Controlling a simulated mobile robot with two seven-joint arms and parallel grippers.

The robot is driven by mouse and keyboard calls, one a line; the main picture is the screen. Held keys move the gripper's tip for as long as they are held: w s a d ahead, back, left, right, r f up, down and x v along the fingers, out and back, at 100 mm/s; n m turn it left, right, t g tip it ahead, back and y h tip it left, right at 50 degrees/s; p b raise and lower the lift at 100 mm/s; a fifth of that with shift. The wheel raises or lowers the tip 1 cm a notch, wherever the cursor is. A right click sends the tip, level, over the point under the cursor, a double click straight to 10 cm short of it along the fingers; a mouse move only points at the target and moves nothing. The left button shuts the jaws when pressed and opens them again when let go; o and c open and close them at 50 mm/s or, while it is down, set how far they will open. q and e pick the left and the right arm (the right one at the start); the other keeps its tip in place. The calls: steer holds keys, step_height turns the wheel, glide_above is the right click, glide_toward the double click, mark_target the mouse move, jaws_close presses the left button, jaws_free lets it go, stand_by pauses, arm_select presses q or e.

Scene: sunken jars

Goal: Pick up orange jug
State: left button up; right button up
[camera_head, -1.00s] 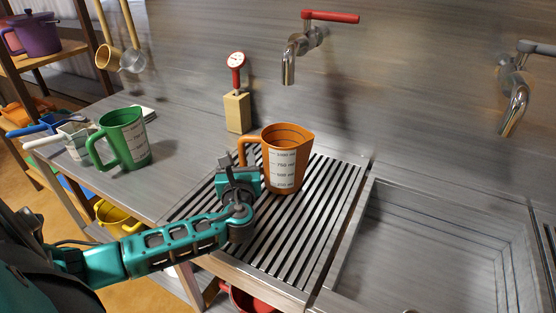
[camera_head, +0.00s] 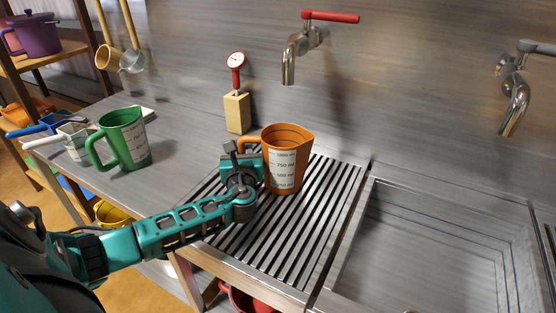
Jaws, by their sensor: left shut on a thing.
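The orange jug (camera_head: 285,160) stands upright on the slatted drain rack beside the sink, with a white measuring scale on its side. Its handle points left, towards my left gripper. My left gripper (camera_head: 247,152) is at the handle's side and is shut on the jug's handle. The gripper hides most of the handle and its fingertips are hard to make out. My right gripper is not in view.
A green jug (camera_head: 124,139) stands on the counter at left, near scoops. A thermometer in a wooden block (camera_head: 237,111) stands behind the gripper. A red-handled tap (camera_head: 289,62) hangs above the rack. The sink basin (camera_head: 430,255) lies to the right.

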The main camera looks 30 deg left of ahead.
arm_select(q)
jaws_close()
steer(key=shift+r, duration=0.25)
step_height(320, 180, up, 10)
steer(key=p, duration=0.1)
steer(key=shift+f+p, duration=0.2)
steer(key=shift+p, duration=0.15)
stand_by(0.6)
stand_by(0.4)
